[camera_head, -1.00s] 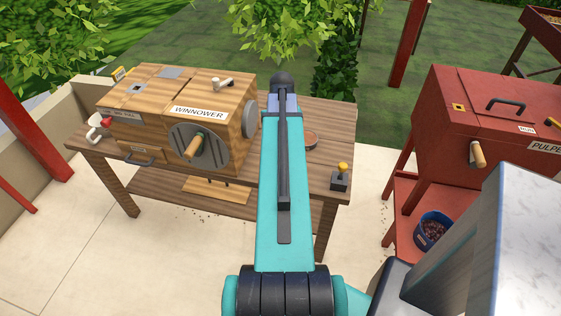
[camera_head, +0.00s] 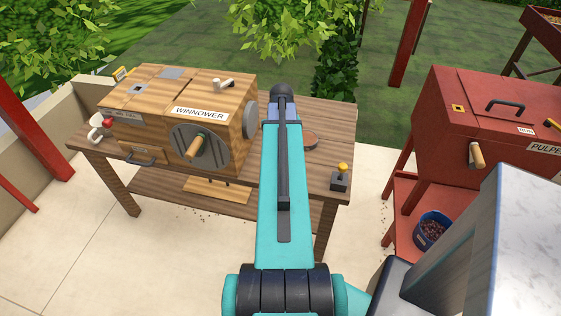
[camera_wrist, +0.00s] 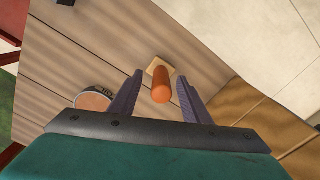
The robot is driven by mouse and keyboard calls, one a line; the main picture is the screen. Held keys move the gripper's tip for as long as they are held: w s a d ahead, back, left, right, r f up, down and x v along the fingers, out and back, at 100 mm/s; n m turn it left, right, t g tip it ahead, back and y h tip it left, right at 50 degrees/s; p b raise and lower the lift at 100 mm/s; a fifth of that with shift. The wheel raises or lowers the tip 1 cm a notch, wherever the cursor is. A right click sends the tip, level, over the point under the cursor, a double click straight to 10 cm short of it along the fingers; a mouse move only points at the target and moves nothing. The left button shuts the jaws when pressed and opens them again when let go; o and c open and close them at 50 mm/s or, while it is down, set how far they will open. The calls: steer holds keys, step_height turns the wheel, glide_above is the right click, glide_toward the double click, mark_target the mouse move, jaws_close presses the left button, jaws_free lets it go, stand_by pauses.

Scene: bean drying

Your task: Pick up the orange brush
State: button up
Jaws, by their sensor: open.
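The orange brush (camera_wrist: 161,88) shows in the wrist view, with an orange round handle and a pale tan block at its far end. It is on the wooden table (camera_wrist: 100,62). My gripper (camera_wrist: 160,77) is open, with one dark finger on each side of the orange handle. The fingers look apart from the handle, and I cannot tell how far above the table they are. In the head view the brush is hidden behind my arm.
A wooden winnower (camera_head: 170,110) stands on the left of the table (camera_head: 330,125). A round shallow dish (camera_wrist: 92,100) lies left of my gripper in the wrist view. A yellow-knobbed switch box (camera_head: 340,177) sits at the table's right corner. A red pulper (camera_head: 480,120) stands farther right.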

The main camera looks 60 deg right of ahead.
steer(key=shift+f, duration=1.55)
jaws_close()
steer(key=shift+r+p, duration=0.15)
steer(key=shift+p, duration=0.2)
